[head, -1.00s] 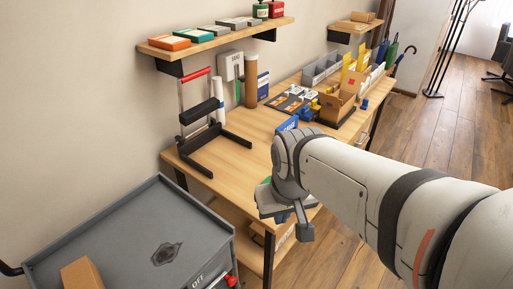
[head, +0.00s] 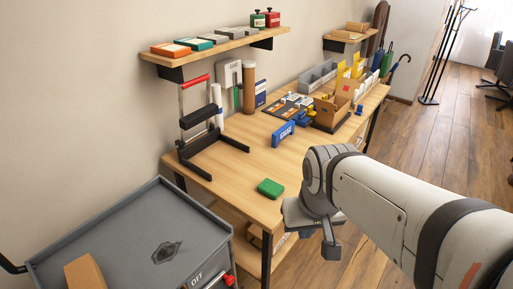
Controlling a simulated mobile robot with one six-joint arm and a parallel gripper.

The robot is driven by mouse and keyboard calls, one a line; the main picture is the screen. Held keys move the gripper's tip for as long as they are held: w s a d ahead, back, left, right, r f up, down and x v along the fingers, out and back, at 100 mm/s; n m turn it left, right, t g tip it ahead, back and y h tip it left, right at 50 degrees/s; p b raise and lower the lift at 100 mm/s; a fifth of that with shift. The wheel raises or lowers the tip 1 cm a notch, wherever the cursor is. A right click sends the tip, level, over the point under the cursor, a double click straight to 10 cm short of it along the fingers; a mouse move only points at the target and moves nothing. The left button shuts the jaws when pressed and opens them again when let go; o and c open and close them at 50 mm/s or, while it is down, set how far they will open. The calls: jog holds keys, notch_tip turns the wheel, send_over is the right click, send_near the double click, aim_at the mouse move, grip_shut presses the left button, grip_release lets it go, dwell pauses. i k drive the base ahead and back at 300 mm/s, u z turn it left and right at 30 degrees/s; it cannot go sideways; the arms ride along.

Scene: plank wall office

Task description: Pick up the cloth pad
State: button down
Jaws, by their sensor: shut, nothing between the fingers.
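A small green pad (head: 270,188), which looks like the cloth pad, lies flat near the front edge of the wooden desk (head: 238,166). Its whole top shows. My gripper (head: 330,247) is to the right of the pad and apart from it, out past the desk's front edge. It points downward, is shut and holds nothing. My arm comes in from the lower right and covers part of the floor and the desk's front side.
A blue sign (head: 283,134) stands behind the pad. A black stand with a red handle (head: 195,81) is to the left. A cardboard box (head: 333,107) and bins fill the far end. A grey cart (head: 120,236) with a dark patch (head: 166,252) is at lower left.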

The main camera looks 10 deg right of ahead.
aim_at(273, 189)
jog(key=u, duration=0.15)
jog(key=i, duration=0.5)
jog(key=z, duration=0.15)
